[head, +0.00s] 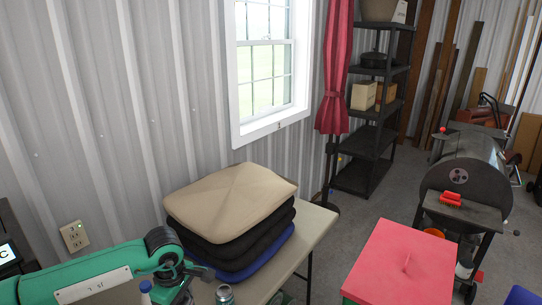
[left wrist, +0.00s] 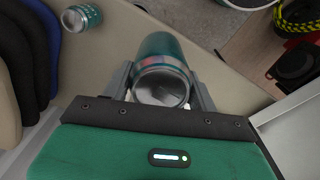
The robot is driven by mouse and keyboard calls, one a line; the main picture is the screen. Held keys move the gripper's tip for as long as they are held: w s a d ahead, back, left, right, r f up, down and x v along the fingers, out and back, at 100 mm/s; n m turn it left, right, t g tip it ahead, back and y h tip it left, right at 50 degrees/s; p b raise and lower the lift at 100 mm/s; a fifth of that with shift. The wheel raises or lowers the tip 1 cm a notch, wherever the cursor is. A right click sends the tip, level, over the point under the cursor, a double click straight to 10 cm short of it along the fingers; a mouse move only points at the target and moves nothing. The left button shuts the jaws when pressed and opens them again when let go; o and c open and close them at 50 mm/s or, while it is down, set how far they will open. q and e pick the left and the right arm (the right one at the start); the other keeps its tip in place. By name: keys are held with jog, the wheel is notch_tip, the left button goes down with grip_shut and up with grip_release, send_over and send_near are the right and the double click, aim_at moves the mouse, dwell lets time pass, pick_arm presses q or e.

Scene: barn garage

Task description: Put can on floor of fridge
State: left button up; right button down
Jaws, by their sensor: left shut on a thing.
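In the left wrist view a teal can (left wrist: 162,60) with a silver end sits between the two grey fingers of my left gripper (left wrist: 160,92), which is shut on it. A similar can (left wrist: 82,17) stands on the tan table. A teal can (head: 224,294) shows at the bottom edge of the head view, apparently this second can. In the head view my left arm comes in from the left, and its gripper is mostly cut off at the bottom. My right gripper is not in view. I cannot make out a fridge for certain.
A stack of cushions (head: 232,215) lies on the tan table (head: 318,227). A red box (head: 402,262) stands right of it, with a dark grill (head: 455,182) beyond. A blue-capped bottle (head: 146,292) is by my arm. A pale panel (left wrist: 290,125) is right of my left gripper.

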pick_arm(q)
jog(key=s+d+r+m, duration=0.1)
jog(key=s+r+m, duration=0.1)
jog(key=s+m, duration=0.7)
jog(key=shift+s+m, duration=0.35)
jog(key=shift+m, duration=2.35)
jog(key=shift+r, duration=0.1)
